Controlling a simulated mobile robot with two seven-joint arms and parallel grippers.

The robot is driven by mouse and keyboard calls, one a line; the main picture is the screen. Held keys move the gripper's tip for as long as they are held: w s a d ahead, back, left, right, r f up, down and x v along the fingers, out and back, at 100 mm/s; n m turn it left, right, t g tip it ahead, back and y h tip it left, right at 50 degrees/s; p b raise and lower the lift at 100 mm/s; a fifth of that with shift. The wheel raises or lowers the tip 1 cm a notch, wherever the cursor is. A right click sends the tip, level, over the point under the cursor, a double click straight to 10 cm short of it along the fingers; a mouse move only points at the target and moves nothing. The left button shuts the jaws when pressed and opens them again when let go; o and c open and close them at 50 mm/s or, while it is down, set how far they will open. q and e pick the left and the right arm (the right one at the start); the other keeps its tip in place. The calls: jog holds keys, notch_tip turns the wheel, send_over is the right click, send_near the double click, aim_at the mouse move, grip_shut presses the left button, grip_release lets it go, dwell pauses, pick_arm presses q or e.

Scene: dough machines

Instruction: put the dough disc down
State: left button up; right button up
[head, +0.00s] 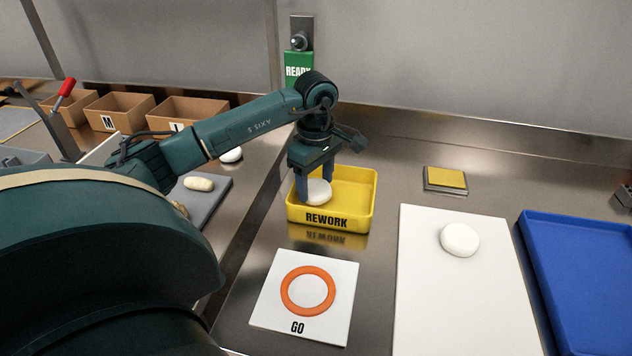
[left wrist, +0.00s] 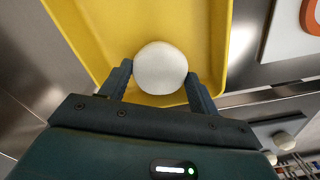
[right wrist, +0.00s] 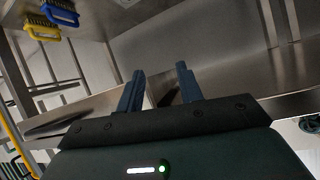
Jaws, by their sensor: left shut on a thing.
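The white dough disc (head: 317,191) is between the fingers of my left gripper (head: 318,188), inside the outline of the yellow REWORK tray (head: 360,212). In the left wrist view the disc (left wrist: 160,68) sits between the two fingertips (left wrist: 160,84), over the yellow tray floor (left wrist: 100,22). The gripper is shut on it. I cannot tell whether the disc touches the tray floor. My right gripper shows only in the right wrist view (right wrist: 158,82); its fingers are apart with nothing between them.
A white GO card (head: 262,310) with an orange ring lies in front of the tray. A white board (head: 430,310) with another dough disc (head: 460,240) and a blue tray (head: 580,280) are to the right. A yellow-topped block (head: 446,178) stands behind. Cardboard boxes (head: 117,110) are at the left.

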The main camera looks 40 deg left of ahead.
aim_at(316, 187)
pick_arm(q)
jog(key=shift+f, duration=0.3)
jog(key=shift+f, duration=0.1)
jog(key=o, duration=1)
jog(key=shift+c, duration=0.2)
notch_tip(316, 187, up, 12)
